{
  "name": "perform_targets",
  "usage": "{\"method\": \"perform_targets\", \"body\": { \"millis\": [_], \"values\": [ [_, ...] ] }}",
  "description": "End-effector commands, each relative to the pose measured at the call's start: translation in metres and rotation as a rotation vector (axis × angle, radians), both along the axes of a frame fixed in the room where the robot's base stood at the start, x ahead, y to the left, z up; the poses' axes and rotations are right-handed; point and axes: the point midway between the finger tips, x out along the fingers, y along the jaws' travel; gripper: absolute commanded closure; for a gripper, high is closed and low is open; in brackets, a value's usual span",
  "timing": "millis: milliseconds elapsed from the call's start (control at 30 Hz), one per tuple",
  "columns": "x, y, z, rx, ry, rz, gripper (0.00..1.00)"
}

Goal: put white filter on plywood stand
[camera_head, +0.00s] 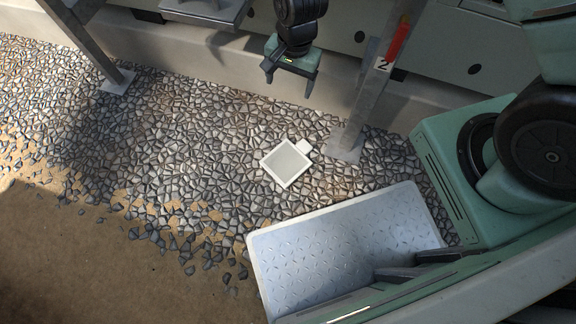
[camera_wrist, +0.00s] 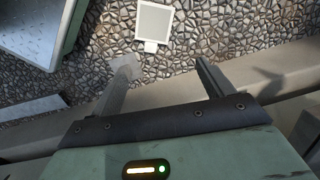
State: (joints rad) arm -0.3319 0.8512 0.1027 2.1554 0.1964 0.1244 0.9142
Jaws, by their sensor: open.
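The white filter (camera_head: 286,163) is a flat square frame with a grey middle and a small tab at one corner. It lies on the stony ground near the foot of a metal post. It also shows in the wrist view (camera_wrist: 154,22), beyond my fingertips. My gripper (camera_head: 288,87) is open and empty, behind and above the filter in the head view, apart from it. Its two fingers also show in the wrist view (camera_wrist: 165,72). I cannot make out a plywood stand in either view.
A metal post (camera_head: 372,90) marked 2 stands right of my gripper. Another post (camera_head: 85,45) stands at the upper left, and a grey shelf (camera_head: 207,10) is at the top. A low concrete ledge (camera_head: 190,50) runs behind. Open gravel and sand lie to the left.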

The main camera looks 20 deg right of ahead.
Motion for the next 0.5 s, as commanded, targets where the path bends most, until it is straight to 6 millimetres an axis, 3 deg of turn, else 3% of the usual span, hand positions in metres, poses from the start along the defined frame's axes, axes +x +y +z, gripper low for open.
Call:
{"method": "perform_targets", "body": {
  "millis": [33, 200, 333, 500],
  "values": [
    [0.002, -0.007, -0.056, -0.014, 0.008, -0.053, 0.2],
    [0.009, -0.029, -0.159, -0.054, 0.009, -0.224, 0.2],
    [0.011, -0.044, -0.217, -0.079, 0.003, -0.323, 0.2],
    [0.011, -0.057, -0.257, -0.099, -0.003, -0.397, 0.2]
  ]
}}
